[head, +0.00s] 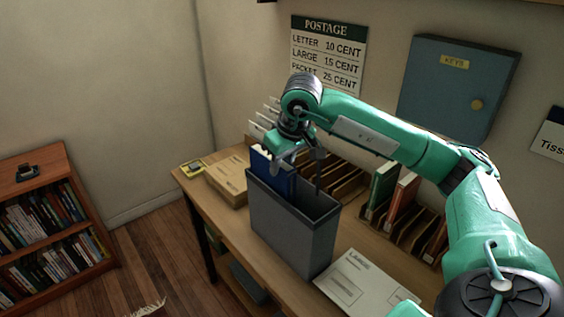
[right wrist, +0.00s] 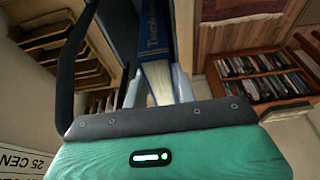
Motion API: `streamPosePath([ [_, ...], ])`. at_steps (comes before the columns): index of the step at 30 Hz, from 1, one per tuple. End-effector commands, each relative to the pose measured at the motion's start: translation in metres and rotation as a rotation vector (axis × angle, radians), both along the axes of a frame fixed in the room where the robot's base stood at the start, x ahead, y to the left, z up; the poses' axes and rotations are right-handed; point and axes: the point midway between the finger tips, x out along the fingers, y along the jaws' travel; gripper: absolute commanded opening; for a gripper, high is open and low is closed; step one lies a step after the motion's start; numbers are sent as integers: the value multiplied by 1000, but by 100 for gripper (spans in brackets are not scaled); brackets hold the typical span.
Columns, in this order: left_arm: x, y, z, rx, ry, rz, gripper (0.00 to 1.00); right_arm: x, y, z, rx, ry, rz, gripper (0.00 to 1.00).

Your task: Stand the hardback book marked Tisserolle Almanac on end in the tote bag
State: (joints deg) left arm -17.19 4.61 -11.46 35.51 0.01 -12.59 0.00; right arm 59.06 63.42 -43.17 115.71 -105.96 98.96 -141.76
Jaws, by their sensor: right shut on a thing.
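A blue hardback book (head: 272,176) is upright in the grey tote bag (head: 290,232), at its left end, with its top above the rim. Its spine also shows in the right wrist view (right wrist: 154,35), with gold lettering that I cannot read fully. My right gripper (head: 281,156) is shut on the book's upper end. The fingers show on both sides of it in the right wrist view (right wrist: 158,88). The book's lower end is hidden inside the bag, so I cannot tell whether it touches the bottom. A dark bag handle (head: 319,172) stands up beside the gripper. My left gripper is not in view.
The bag stands on a wooden table (head: 232,225). A cardboard parcel (head: 227,180) lies left of it and a white labelled envelope (head: 365,285) lies right of it. Wooden slotted racks (head: 345,178) with a green book (head: 381,186) stand behind. A bookcase (head: 45,225) stands at far left.

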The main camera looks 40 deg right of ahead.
Motion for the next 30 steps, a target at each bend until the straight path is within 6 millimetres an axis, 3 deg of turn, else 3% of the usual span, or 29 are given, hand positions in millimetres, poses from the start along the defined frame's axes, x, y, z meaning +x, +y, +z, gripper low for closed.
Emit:
streamPosePath([
  [30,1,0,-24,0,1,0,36,0,0,-25,0,-3,0,0],
])
